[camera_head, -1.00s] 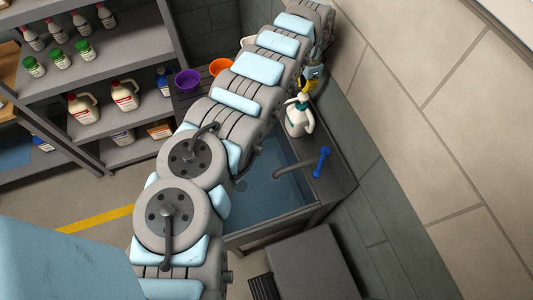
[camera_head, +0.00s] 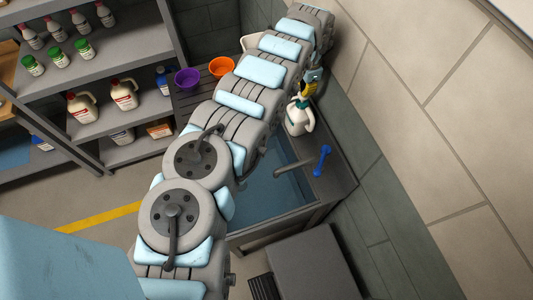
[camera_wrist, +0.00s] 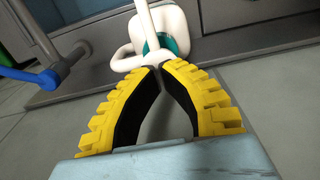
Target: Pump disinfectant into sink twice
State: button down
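The white disinfectant jug (camera_head: 298,121) with a green collar stands on the sink's back ledge in the head view. In the wrist view the jug (camera_wrist: 185,20) is straight ahead, its white pump spout and teal collar just beyond my fingertips. My gripper (camera_head: 308,89) is above the jug, near the pump top. In the wrist view my gripper's (camera_wrist: 161,68) yellow fingers bow outward and their tips meet, with nothing seen between them. Whether the tips touch the pump is unclear. The sink basin (camera_head: 262,192) is below and left of the jug, partly hidden by my arm.
A grey faucet (camera_head: 290,170) with a blue lever (camera_head: 322,161) stands beside the jug. Purple (camera_head: 187,80) and orange (camera_head: 221,67) bowls sit on the rack behind. Shelves of bottles (camera_head: 84,107) stand at left. A tiled wall (camera_head: 420,130) is close on the right.

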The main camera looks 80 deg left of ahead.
jog(key=shift+f+b, duration=0.6)
jog(key=shift+f, duration=0.8)
jog(key=shift+r, duration=0.15)
jog(key=shift+r+p, duration=3.2)
jog(key=shift+r, duration=0.75)
